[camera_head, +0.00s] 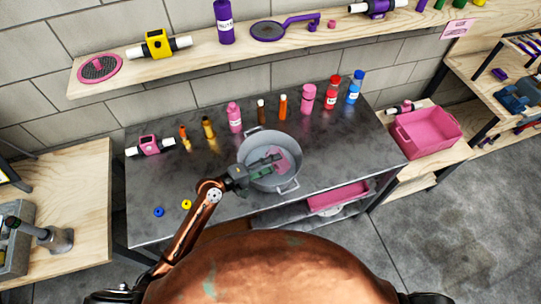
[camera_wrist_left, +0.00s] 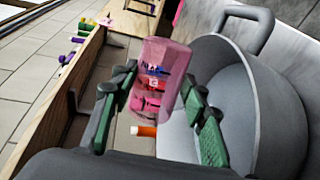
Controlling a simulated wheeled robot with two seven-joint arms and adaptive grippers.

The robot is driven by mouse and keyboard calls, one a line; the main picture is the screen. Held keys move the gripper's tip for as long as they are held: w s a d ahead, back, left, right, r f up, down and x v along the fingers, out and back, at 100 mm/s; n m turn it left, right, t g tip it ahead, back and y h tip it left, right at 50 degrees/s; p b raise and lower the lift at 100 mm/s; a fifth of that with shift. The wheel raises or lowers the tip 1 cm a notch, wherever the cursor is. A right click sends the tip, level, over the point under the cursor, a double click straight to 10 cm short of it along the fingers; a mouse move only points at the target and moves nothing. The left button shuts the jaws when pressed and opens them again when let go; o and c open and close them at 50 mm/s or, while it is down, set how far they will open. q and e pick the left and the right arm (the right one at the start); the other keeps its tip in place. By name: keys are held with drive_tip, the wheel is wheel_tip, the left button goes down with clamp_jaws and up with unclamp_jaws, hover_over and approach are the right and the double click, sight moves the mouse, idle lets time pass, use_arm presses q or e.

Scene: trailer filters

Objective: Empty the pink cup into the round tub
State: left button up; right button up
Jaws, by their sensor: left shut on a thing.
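The round grey tub (camera_head: 268,141) with two loop handles stands on the dark metal table. It fills the right of the left wrist view (camera_wrist_left: 262,95). My left gripper (camera_head: 272,162) is over the tub. Its green fingers are shut on the translucent pink cup (camera_wrist_left: 160,80), one on each side. The cup shows as a pink shape over the tub in the head view (camera_head: 287,157). It looks tilted there, but I cannot tell how far. I cannot make out what is in the cup. My right gripper is not in view.
Several bottles stand behind the tub, including a pink one (camera_head: 234,117) and a blue one (camera_head: 355,87). A pink bin (camera_head: 428,132) is at the right. Small blue (camera_head: 159,212) and yellow (camera_head: 186,204) rings lie front left. The table's right end is clear.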

sight(272, 152)
use_arm(q)
drive_tip(key=shift+w+a+r+n+g+h+p, duration=0.2)
drive_tip(key=shift+w+r+n+p, duration=0.15)
drive_tip(key=shift+n+p, duration=0.45)
drive_tip(key=shift+w+a+r+n+g+h+p, duration=0.2)
drive_tip(key=shift+r+n+p, duration=0.25)
drive_tip(key=shift+n+p, duration=0.35)
idle(1.3)
drive_tip(key=shift+w+a+r+n+p, duration=0.2)
drive_tip(key=shift+w+n+p, duration=0.1)
drive_tip(key=shift+n+p, duration=0.25)
drive_tip(key=shift+w+a+r+n+p, duration=0.1)
drive_tip(key=shift+w+r+n+p, duration=0.15)
drive_tip(key=shift+n, duration=0.5)
idle(1.0)
drive_tip(key=shift+w+a+r+n+g+p, duration=0.1)
drive_tip(key=shift+w+a+n+g+p, duration=0.2)
drive_tip(key=shift+n, duration=0.4)
idle(1.4)
